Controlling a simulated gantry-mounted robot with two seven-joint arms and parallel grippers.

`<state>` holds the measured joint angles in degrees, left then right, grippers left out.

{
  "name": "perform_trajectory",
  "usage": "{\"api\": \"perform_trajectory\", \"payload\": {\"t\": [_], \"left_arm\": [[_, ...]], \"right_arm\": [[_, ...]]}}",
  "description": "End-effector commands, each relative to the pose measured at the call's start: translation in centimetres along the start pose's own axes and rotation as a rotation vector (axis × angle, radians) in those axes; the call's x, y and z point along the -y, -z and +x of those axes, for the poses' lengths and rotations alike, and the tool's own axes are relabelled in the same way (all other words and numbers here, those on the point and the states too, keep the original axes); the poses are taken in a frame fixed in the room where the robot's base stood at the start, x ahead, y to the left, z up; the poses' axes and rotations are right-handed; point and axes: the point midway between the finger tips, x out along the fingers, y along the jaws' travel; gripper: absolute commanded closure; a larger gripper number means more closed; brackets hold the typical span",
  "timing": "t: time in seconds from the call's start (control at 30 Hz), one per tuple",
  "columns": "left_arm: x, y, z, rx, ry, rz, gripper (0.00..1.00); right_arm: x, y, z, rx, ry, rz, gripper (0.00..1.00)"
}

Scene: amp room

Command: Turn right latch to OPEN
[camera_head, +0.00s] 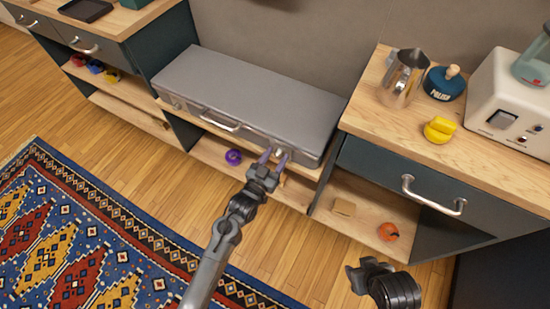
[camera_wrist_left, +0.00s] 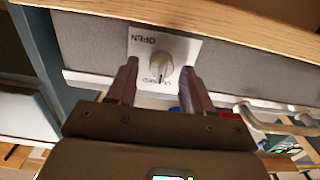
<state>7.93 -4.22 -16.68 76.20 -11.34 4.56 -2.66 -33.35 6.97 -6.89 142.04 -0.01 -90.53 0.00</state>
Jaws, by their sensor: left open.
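A closed grey metal case (camera_head: 255,95) lies on the left counter, its front facing me. Its right latch is a round silver knob (camera_wrist_left: 159,66) on a pale plate (camera_wrist_left: 185,48), seen upside down in the left wrist view. OPEN is printed near the plate's upper corner, and the partly covered CLOSED label is below the knob. I cannot tell which label the knob points to. My left gripper (camera_head: 275,157) is open at the case's front right; it also shows in the wrist view (camera_wrist_left: 158,78), its fingers either side of the knob. My right gripper (camera_head: 365,274) is at the lower right, away from the case.
The case handle (camera_head: 215,119) is left of my left gripper. A purple ring-shaped thing (camera_head: 233,157) is on the shelf below. A drawer handle (camera_head: 433,196) juts out below.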

Motion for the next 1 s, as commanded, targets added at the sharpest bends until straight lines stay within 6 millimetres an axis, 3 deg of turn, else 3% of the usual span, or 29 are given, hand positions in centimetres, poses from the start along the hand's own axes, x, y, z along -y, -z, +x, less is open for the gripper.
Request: {"api": "perform_trajectory", "payload": {"t": [0.1, 0.43, 0.77, 1.0], "left_arm": [[0.0, 0.0, 0.0, 0.000, 0.000, 0.000, 0.51], [0.0, 0.0, 0.0, 0.000, 0.000, 0.000, 1.00], [0.0, 0.1, -0.1, 0.002, -0.002, 0.045, 1.00], [-0.1, 0.2, -0.1, 0.003, -0.001, 0.184, 1.00]], "right_arm": [[0.1, 0.1, -0.1, -0.003, 0.003, 0.004, 0.57], [0.1, 0.2, -0.1, -0.005, 0.005, 0.007, 0.57], [0.0, 0.3, -0.5, -0.004, 0.000, 0.000, 0.57], [-0.2, 0.6, -1.7, -0.003, -0.004, -0.005, 0.57]]}}
